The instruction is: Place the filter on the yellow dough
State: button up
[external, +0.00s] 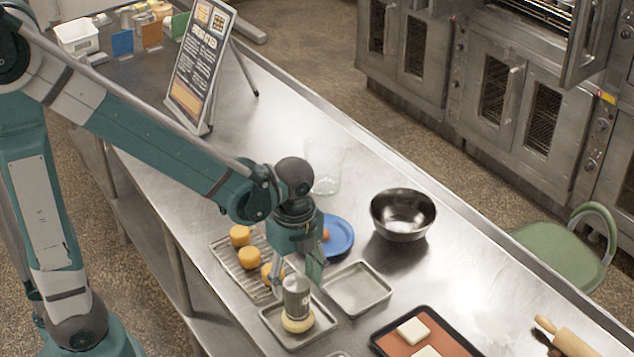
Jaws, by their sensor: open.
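The filter (296,299), a small metal cylinder with a lighter lower band, stands upright on the pale yellow dough (297,324). From this angle it appears to rest on the dough. The dough is a round piece lying in a small metal tray (325,330). My gripper (296,277) points down right above the filter, with its fingers apart. One finger shows at the left and one at the right of the filter's top. I cannot tell whether either finger touches it.
A wire rack (228,257) with several orange-yellow round pieces (240,235) lies left of my gripper. An empty metal tray (358,289), a blue plate (338,235), a clear container (325,165) and a dark bowl (403,214) are close by. A baking tray with white squares (413,331) lies in front.

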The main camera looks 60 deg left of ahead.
jog(key=shift+r, duration=3)
jog(key=shift+s+a+r+n, duration=0.25)
jog(key=shift+r+n, duration=0.3)
jog(key=shift+n, duration=0.05)
jog(key=s+a+r+n+t, duration=0.6)
jog(key=r+n, duration=0.4)
jog(key=n, duration=0.6)
jog(key=shift+s+a+n+t, duration=0.25)
jog(key=shift+s+n+t, duration=0.15)
jog(key=shift+s+t, duration=0.35)
jog(key=shift+s, duration=0.1)
